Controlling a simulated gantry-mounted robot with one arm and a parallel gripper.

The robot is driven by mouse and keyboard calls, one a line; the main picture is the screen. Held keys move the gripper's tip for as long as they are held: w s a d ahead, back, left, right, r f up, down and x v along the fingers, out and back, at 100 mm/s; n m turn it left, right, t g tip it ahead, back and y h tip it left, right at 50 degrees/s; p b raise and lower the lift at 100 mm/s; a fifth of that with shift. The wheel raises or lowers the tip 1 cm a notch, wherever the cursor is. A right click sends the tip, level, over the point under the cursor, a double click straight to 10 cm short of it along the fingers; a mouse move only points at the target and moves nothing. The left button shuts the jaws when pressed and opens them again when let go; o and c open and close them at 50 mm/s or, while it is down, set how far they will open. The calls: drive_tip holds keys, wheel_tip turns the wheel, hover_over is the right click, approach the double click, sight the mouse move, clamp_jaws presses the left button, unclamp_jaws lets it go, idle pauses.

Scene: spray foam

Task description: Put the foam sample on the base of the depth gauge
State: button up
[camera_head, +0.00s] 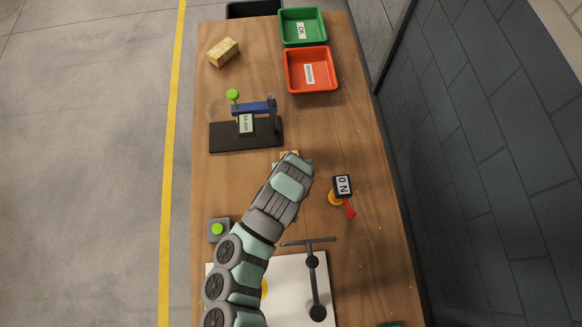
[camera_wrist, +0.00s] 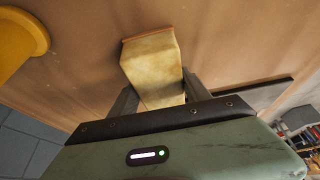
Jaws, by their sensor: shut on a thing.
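The foam sample (camera_wrist: 152,60) is a pale yellow block with a brownish end face. My gripper (camera_wrist: 155,97) is shut on it in the wrist view, one finger on each side. In the head view only a small yellow edge of the foam (camera_head: 289,154) shows past my gripper (camera_head: 284,161), which covers the rest. The depth gauge (camera_head: 254,107) has a blue arm, a lime green knob and a display. Its dark flat base (camera_head: 225,138) lies up and left of my gripper, apart from the foam. The base looks bare of foam.
Another yellow block (camera_head: 223,52) lies at the far left. A green tray (camera_head: 302,27) and a red tray (camera_head: 310,69) stand at the back right. A green button (camera_head: 217,229) sits left of my arm.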

drive_tip(key=shift+f, duration=0.2)
drive_tip(key=o, duration=1.4)
drive_tip(key=shift+r, duration=0.15)
drive_tip(key=v, duration=1)
drive_tip(key=shift+d+r+p, duration=0.1)
drive_tip(key=shift+r+p, duration=0.2)
drive_tip(key=shift+o, duration=0.5)
drive_tip(key=shift+v, duration=0.8)
